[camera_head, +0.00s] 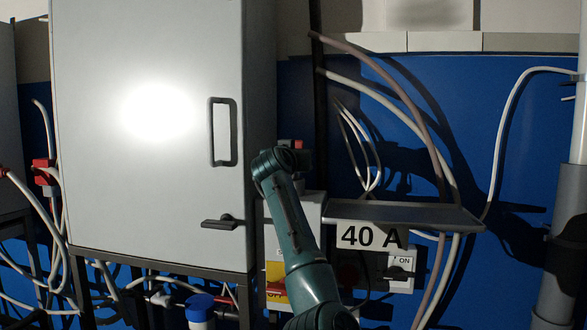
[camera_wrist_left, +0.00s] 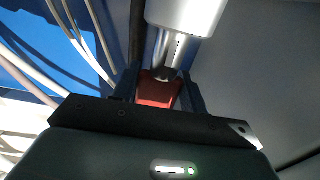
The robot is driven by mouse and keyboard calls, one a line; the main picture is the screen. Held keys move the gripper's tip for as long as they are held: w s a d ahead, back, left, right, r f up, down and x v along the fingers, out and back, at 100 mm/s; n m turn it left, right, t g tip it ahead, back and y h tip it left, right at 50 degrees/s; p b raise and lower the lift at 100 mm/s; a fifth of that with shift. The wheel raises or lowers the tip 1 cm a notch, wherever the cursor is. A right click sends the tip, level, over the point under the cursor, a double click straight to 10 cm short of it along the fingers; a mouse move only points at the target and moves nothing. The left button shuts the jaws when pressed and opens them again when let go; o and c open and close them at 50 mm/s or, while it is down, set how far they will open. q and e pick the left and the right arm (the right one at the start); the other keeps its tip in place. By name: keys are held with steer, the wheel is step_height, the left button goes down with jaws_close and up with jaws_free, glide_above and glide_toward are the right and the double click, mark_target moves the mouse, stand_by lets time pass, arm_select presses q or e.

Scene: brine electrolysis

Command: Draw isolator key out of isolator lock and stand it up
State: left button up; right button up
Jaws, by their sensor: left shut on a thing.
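The isolator key's red head (camera_wrist_left: 158,92) sits between the fingers of my left gripper (camera_wrist_left: 160,95) in the left wrist view; the gripper is shut on it. A bright metal shaft (camera_wrist_left: 170,50) runs from the red head to a pale metal cylinder (camera_wrist_left: 187,14), which looks like the lock; whether the shaft is inside it I cannot tell. In the head view my left gripper (camera_head: 300,160) is above the grey isolator box (camera_head: 309,208), beside the cabinet, with a small red part (camera_head: 298,144) showing. My right gripper is not in view.
A large grey cabinet (camera_head: 150,190) with a handle stands close on the left. A grey shelf (camera_head: 420,214) with a "40 A" label (camera_head: 370,236) juts out on the right, above an ON switch box (camera_head: 400,270). Loose cables (camera_head: 400,110) hang on the blue wall.

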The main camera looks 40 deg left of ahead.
arm_select(q)
steer(key=shift+r+p, duration=0.45)
steer(key=shift+r, duration=1.4)
